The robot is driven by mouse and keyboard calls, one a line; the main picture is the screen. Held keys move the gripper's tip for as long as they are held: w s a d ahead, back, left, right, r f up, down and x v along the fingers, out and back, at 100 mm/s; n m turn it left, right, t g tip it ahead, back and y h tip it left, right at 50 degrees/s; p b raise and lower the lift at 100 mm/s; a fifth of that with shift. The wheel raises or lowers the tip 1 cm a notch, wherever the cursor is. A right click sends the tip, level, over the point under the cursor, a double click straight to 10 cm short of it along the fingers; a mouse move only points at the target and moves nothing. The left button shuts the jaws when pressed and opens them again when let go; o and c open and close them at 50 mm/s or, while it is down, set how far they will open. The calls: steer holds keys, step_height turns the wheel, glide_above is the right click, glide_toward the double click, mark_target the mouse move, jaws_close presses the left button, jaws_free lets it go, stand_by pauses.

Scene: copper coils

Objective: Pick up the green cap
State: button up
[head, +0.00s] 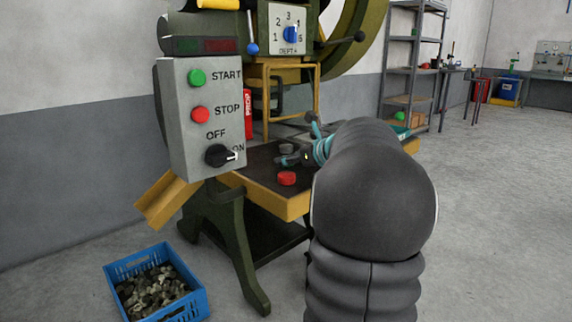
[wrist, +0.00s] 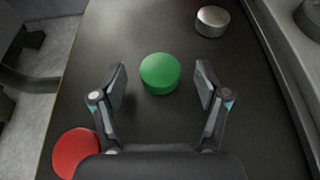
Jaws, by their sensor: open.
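The green cap (wrist: 160,73) is a short round disc standing on the dark table top (wrist: 140,30). In the wrist view it lies between the two fingers of my gripper (wrist: 161,80), with a gap on each side. My gripper is open and holds nothing; how high it is above the table I cannot tell. In the head view my gripper (head: 294,159) is over the machine's table, and I cannot make out the green cap there, where the gripper and arm cover part of the table.
A red cap (wrist: 76,152) is at lower left in the wrist view and also in the head view (head: 287,178). A grey metal cap (wrist: 212,21) stands beyond, at upper right. A control box (head: 201,115) and a blue crate of parts (head: 155,285) are on the left.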

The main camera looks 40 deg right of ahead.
steer(key=shift+w+f, duration=0.1)
steer(key=shift+w, duration=0.2)
steer(key=c, duration=1.2)
